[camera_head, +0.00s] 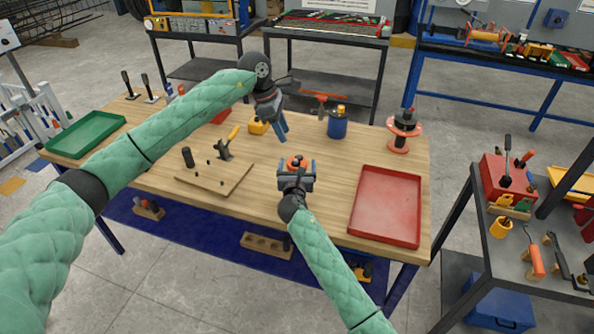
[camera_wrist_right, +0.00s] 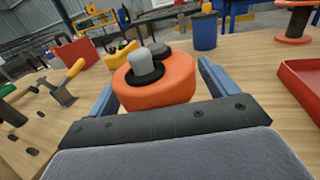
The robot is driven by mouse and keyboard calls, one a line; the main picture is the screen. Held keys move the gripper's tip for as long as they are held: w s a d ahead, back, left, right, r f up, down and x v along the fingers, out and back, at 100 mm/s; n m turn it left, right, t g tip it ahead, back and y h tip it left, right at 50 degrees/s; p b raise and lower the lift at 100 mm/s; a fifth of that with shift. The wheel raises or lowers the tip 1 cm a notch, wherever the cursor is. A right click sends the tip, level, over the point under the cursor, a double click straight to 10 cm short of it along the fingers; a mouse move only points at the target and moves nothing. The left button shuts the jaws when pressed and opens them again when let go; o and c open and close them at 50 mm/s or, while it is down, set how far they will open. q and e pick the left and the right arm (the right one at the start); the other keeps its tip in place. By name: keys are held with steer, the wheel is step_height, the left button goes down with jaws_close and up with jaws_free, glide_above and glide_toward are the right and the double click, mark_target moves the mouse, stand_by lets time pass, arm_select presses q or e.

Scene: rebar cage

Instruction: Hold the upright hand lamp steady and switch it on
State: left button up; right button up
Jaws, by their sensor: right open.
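The hand lamp (camera_head: 297,162) stands upright on the wooden table, seen mostly from above. In the right wrist view the lamp (camera_wrist_right: 172,82) has a rounded orange body, a black ring and a grey knob on top. My right gripper (camera_head: 298,168) is open, its blue fingers on either side of the lamp. The same right gripper (camera_wrist_right: 155,88) shows gaps beside the orange body; the lamp's lower part is hidden. My left gripper (camera_head: 278,130) hangs above and behind the lamp, fingers pointing down, apart from it. Its finger gap is too small to judge.
A red tray (camera_head: 387,206) lies right of the lamp. A blue can (camera_head: 337,126) and an orange-flanged spool (camera_head: 403,132) stand behind. A yellow item (camera_head: 258,126) lies behind left. A wooden board with tools (camera_head: 205,182) is left. Bare tabletop surrounds the lamp's front.

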steer(key=shift+w, duration=0.1)
arm_select(q)
steer(key=shift+c, duration=0.3)
arm_select(e)
steer(key=c, duration=1.3)
arm_select(q)
jaws_close()
arm_select(e)
steer(key=shift+o, duration=0.2)
arm_select(q)
steer(key=shift+f, duration=0.1)
